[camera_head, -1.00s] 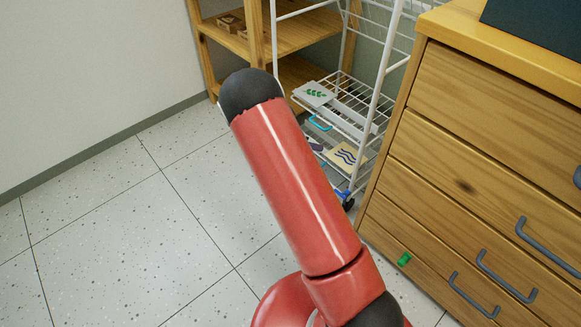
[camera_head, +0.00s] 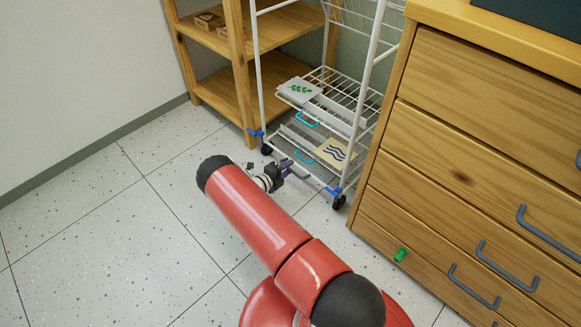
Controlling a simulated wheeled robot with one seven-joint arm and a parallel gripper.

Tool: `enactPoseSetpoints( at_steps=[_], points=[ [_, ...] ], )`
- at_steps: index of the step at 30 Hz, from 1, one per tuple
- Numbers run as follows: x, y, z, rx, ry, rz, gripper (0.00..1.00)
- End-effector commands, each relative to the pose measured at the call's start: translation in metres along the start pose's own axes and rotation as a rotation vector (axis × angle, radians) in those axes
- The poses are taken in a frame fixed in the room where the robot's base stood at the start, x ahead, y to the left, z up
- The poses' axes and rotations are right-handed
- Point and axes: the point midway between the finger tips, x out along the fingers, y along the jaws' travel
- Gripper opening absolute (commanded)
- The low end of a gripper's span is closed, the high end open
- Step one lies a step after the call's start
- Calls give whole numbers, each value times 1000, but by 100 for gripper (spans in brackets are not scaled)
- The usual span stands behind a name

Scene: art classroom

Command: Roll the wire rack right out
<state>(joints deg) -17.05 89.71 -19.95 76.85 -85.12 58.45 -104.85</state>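The white wire rack (camera_head: 260,92) stands upright on castors between the wooden shelf and the drawer cabinet. Its front faces the open floor. Blue pieces sit at its front castors (camera_head: 339,202). My gripper (camera_head: 291,170), dark and small in view, is low at the front of the rack, by its bottom front rail. Its two fingers appear apart and point toward the rack. I cannot tell whether they touch the rail or whether it lies between them. My red arm hides the floor in front.
The rack's lower tiers hold a leaf-pattern card (camera_head: 299,90), a wave-pattern card (camera_head: 334,152) and cyan handles (camera_head: 306,156). The wooden shelf (camera_head: 241,85) is close on the left, the drawer cabinet (camera_head: 440,150) close on the right. Speckled floor (camera_head: 100,215) at left is clear.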

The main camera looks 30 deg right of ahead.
Motion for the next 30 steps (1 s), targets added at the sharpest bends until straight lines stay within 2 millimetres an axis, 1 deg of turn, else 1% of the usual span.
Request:
enactPoseSetpoints(
  at_steps=[1, 3, 6, 15, 17, 21, 23, 30],
  points=[
    [8, 1, -1, 1, 2, 0, 32],
    [16, 1, 0, 2, 2, 0, 32],
    [23, 0, 0, 2, 1, 1, 32],
    [26, 0, 0, 2, 1, 1, 32],
    [26, 0, 0, 2, 1, 1, 26],
    [26, 0, 0, 2, 1, 0, 8],
    [26, -1, 0, 3, 1, -1, 0],
    [26, -3, 0, 3, 1, -5, 0]
  ],
)
